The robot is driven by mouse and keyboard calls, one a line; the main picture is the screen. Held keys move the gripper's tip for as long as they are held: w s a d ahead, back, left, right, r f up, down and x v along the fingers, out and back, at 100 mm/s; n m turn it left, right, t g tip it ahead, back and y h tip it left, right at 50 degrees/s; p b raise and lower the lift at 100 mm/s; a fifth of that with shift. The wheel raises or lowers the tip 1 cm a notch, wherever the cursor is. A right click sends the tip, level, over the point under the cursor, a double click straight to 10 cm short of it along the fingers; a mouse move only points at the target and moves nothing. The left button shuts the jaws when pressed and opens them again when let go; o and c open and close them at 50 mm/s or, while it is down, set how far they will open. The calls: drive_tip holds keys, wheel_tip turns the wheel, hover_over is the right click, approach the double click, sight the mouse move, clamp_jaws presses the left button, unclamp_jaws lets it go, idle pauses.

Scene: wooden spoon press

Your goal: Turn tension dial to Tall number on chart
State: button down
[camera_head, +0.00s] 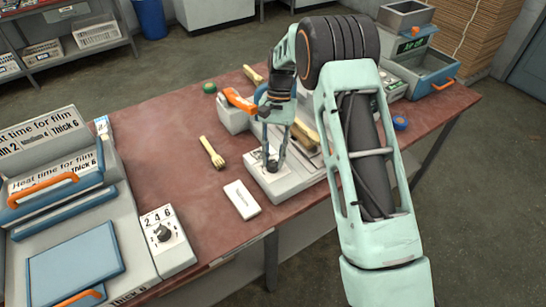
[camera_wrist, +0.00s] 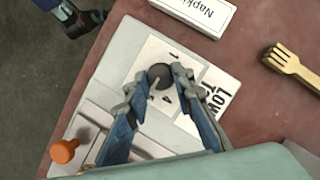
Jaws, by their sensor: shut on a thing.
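The tension dial, a dark round knob (camera_wrist: 160,76), sits on a white numbered plate (camera_wrist: 160,50) on the grey press base (camera_head: 292,182). My gripper (camera_wrist: 158,78) has its fingertips on both sides of the knob and is shut on it. In the head view my gripper (camera_head: 271,160) reaches down to the front left of the press. A chart label (camera_wrist: 214,98) lies beside the dial plate. Its large text reads "Low", with another word partly covered by my finger. I cannot read the Tall number or the dial's exact setting.
A fork (camera_head: 212,152) and a white napkin box (camera_head: 241,199) lie left of the press. An orange knob (camera_wrist: 64,151) stands on the press. A sealing machine with its own dial (camera_head: 163,232) stands at the left.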

idle(0.4)
drive_tip(key=c, duration=1.7)
unclamp_jaws()
drive_tip(key=shift+o, duration=0.2)
drive_tip(key=v, duration=1.2)
drive_tip(key=shift+s+d, duration=0.1)
drive_tip(key=shift+s, duration=0.05)
